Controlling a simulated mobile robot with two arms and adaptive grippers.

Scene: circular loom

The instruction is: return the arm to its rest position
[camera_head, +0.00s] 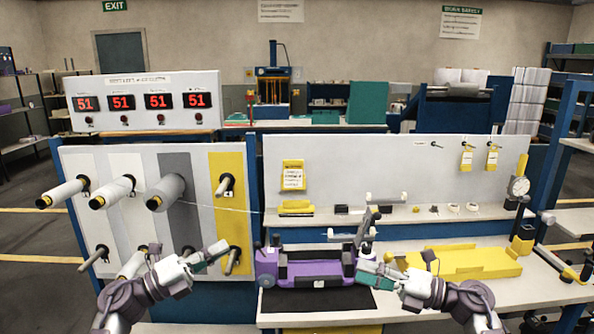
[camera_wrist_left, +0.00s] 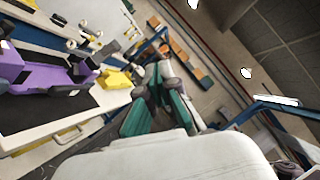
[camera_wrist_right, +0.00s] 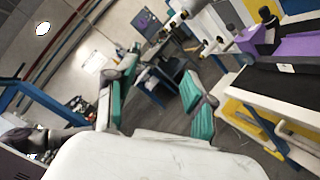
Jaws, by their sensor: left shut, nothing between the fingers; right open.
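My left gripper (camera_head: 213,254) is shut and empty, with teal fingers, just left of the purple device (camera_head: 305,271) and in front of the spool panel. Its fingers also show together in the left wrist view (camera_wrist_left: 160,95). My right gripper (camera_head: 372,266) is at the right end of the purple device in the head view; whether it touches the device cannot be told. Its fingers stand wide apart in the right wrist view (camera_wrist_right: 155,95), with nothing between them.
White rolls (camera_head: 113,191) and yellow-tipped pegs stick out from the striped panel. A thin thread (camera_head: 222,209) runs right from a roll. A yellow tray (camera_head: 465,262) and a dial gauge stand (camera_head: 520,187) are on the bench at right. A black mat (camera_head: 318,301) lies before the purple device.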

